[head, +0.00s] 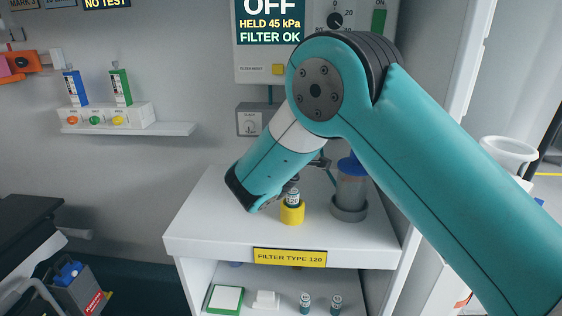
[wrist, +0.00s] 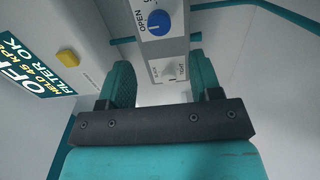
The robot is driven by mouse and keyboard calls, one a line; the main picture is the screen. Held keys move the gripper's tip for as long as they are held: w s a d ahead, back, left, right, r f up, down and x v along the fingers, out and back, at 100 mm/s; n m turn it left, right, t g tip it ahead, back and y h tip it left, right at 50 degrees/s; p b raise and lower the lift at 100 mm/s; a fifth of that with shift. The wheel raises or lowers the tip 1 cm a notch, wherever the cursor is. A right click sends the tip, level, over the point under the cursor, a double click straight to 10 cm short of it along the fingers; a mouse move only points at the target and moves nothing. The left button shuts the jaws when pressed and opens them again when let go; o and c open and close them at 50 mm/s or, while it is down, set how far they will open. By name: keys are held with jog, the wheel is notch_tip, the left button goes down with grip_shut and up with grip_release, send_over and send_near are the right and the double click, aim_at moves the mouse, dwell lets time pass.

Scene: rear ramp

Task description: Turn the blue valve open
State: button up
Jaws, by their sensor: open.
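The blue valve (wrist: 155,23) is a round blue knob on a pale panel with the word OPEN beside it. It shows at the top of the wrist view, beyond my fingertips and apart from them. A white line or slot crosses the knob. In the head view I cannot make the valve out; my arm covers part of that area. My gripper (wrist: 162,72) is open, with its two teal fingers spread and nothing between them. In the head view my gripper is mostly hidden behind my own wrist.
A white shelf (head: 208,220) carries a yellow holder (head: 292,213) with a small vial (head: 293,197) and a blue-lidded jar (head: 351,186), close to my wrist. A grey dial box (head: 250,121) is on the wall. A display (head: 270,22) reads OFF.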

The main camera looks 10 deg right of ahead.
jog(key=b+v, duration=0.2)
jog(key=v, duration=0.7)
jog(key=shift+s, duration=0.15)
jog(key=shift+r, duration=0.1)
